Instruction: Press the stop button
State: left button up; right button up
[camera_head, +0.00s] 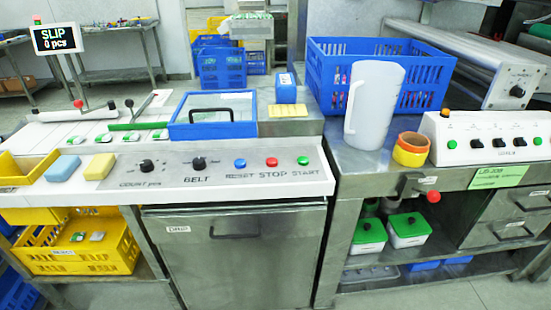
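The stop button (272,162) is a small red round button on the sloped front panel (215,166), above the printed word STOP. A blue button (239,163) labelled RESET is to its left. A green button (303,160) labelled START is to its right. Nothing covers or touches the stop button. Neither of my grippers shows in the head view.
Two black knobs (147,166) sit left on the panel. A blue-framed clear lid (214,113) lies behind it. A yellow sponge (99,166) and a blue sponge (62,168) lie at left. A white jug (372,104) and blue crate (425,72) stand at right.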

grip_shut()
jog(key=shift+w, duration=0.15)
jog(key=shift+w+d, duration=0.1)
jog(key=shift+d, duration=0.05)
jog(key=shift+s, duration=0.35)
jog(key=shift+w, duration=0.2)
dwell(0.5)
